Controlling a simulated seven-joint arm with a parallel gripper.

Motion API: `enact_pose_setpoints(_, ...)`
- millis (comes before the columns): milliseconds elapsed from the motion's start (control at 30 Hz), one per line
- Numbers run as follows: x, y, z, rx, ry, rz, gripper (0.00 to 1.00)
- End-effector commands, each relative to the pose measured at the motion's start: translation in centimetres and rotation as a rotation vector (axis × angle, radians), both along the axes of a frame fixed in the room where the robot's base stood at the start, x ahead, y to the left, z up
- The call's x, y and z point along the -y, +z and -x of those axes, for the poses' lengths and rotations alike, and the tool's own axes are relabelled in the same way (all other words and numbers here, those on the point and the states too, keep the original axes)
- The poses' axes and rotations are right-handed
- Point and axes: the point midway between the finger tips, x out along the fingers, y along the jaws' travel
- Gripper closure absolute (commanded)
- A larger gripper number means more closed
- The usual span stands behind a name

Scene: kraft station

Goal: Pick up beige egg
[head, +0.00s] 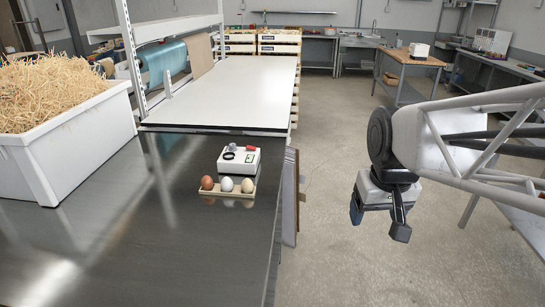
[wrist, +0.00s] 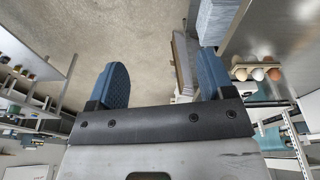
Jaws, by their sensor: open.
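The beige egg (head: 247,185) is the right-hand one of three eggs in a row on a small tan tray (head: 212,194) on the dark metal table. A white egg (head: 226,184) is in the middle and a brown egg (head: 207,183) at the left. The wrist view shows the row upside down at the right, with the beige egg (wrist: 241,74) at its left end. My gripper (head: 379,222) is open and empty, over the floor well to the right of the table and apart from the eggs; its two blue fingers (wrist: 163,72) are spread in the wrist view.
A white device (head: 239,160) with a red knob stands right behind the eggs. A white bin (head: 65,125) of straw is at the left. A raised white board (head: 220,100) lies behind. Flat panels (head: 290,195) stand along the table's right edge. The front metal surface is clear.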

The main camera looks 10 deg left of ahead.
Motion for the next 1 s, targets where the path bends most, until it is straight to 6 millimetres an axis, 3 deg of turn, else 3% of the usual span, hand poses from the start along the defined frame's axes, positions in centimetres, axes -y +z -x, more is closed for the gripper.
enact_pose_setpoints(100,-1.6,0.3,-3.2,-0.014,0.048,0.004,0.25)
enact_pose_setpoints(533,-8.1,-0.3,-13.6,-0.06,0.213,0.021,0.25)
enact_pose_setpoints(1000,-17.5,-4.0,-23.7,-0.111,0.395,0.04,0.25)
